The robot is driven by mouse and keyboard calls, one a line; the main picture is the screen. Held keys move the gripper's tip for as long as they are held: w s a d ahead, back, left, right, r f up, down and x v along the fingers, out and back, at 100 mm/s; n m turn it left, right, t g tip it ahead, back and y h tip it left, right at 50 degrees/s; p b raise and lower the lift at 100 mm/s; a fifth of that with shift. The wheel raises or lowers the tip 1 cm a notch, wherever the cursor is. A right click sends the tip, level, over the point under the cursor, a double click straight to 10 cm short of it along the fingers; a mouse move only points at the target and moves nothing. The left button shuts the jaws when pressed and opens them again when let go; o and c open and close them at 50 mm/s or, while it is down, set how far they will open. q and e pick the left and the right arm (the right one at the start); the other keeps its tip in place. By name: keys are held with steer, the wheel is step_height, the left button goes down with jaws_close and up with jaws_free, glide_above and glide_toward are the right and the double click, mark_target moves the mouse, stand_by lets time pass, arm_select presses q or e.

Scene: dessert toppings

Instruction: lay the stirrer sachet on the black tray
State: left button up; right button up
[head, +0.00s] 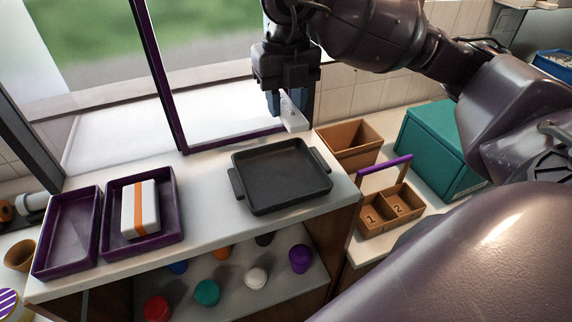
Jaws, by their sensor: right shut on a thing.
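The black tray (281,176) is empty and lies flat on the light counter, with a handle on each side. My right gripper (287,102) is shut on the white stirrer sachet (294,119), which hangs down from between its blue fingertips. In the picture the sachet is just above the tray's far right rim, beside the window sill. It appears held above the counter; the exact height is hard to tell. My left gripper is not in view.
Two purple trays (110,247) stand at the left, one holding a white box with an orange band (128,211). A brown bin (349,137), a teal box (432,146) and a numbered caddy (398,222) with a purple handle are at the right. Several coloured cups sit on the shelf below.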

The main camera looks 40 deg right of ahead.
glide_above(287, 174)
step_height(287, 174, down, 10)
steer(key=shift+f+p, duration=0.4)
steer(key=shift+f, duration=2.15)
steer(key=shift+f, duration=0.1)
steer(key=o, duration=0.9)
